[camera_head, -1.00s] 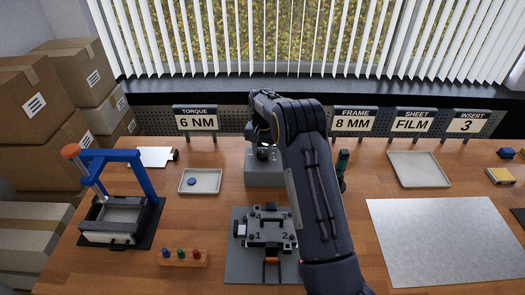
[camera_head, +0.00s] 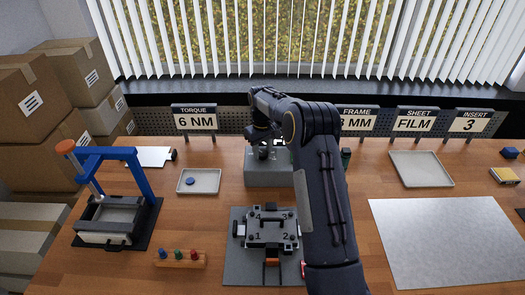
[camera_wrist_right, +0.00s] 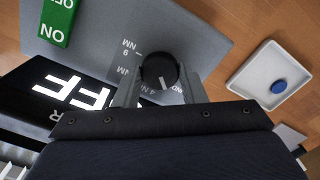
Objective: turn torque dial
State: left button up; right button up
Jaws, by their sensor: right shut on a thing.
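The torque dial (camera_wrist_right: 158,70) is a round black knob with a white pointer line, on the grey face of a box-shaped unit (camera_head: 268,176) at the back middle of the table. My right gripper (camera_wrist_right: 158,88) is shut on the dial, a finger on either side. In the head view my right gripper (camera_head: 264,146) is over the unit and the dial is hard to make out. In the wrist view the pointer line faces toward the printed 4 NM mark; a 6 NM mark is also readable. The torque sign (camera_head: 195,121) reads 6 NM. My left gripper is not in view.
My right arm covers the middle right.

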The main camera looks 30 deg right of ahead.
aim_at(262, 153)
jog(key=shift+n, duration=1.5)
jog(key=o, duration=1)
notch_tip(262, 153, up, 6)
jog(key=p, duration=0.3)
jog(key=shift+r, duration=0.95)
